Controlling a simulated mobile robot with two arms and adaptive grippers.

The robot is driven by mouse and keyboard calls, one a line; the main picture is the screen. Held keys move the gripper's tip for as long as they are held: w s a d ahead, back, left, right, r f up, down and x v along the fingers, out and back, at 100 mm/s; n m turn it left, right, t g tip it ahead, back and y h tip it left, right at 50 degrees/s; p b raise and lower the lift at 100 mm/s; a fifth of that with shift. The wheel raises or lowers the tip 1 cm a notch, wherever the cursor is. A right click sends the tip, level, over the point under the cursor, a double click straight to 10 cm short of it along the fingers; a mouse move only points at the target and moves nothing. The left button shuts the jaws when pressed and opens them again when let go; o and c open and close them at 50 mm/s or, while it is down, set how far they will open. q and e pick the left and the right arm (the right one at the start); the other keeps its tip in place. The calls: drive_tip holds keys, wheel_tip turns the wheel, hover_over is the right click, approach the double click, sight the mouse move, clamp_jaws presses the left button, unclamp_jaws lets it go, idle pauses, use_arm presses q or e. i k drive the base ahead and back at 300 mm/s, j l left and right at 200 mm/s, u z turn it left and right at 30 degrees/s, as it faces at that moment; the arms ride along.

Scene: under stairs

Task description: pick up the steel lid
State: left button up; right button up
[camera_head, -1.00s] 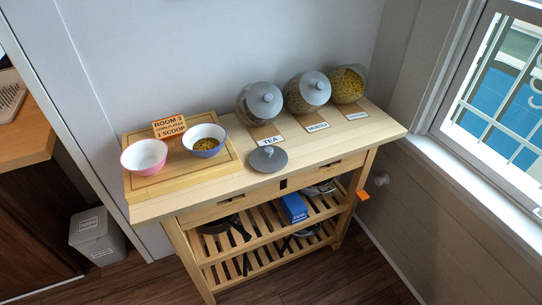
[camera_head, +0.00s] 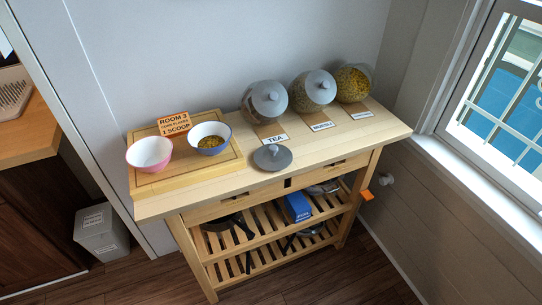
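A grey steel lid (camera_head: 272,157) with a round knob lies flat on the wooden trolley top, near its front edge. It is in front of the card marked TEA (camera_head: 275,139) and right of the wooden board. Nothing touches or covers it. Neither of my grippers is in the head view.
A pink bowl (camera_head: 149,154), a blue bowl (camera_head: 210,138) and an orange sign (camera_head: 173,124) are on the board (camera_head: 185,172).

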sight(273, 157)
drive_tip(key=i+j, duration=0.1)
drive_tip(key=j, duration=0.9)
drive_tip(key=i+j, duration=0.15)
drive_tip(key=j, duration=0.4)
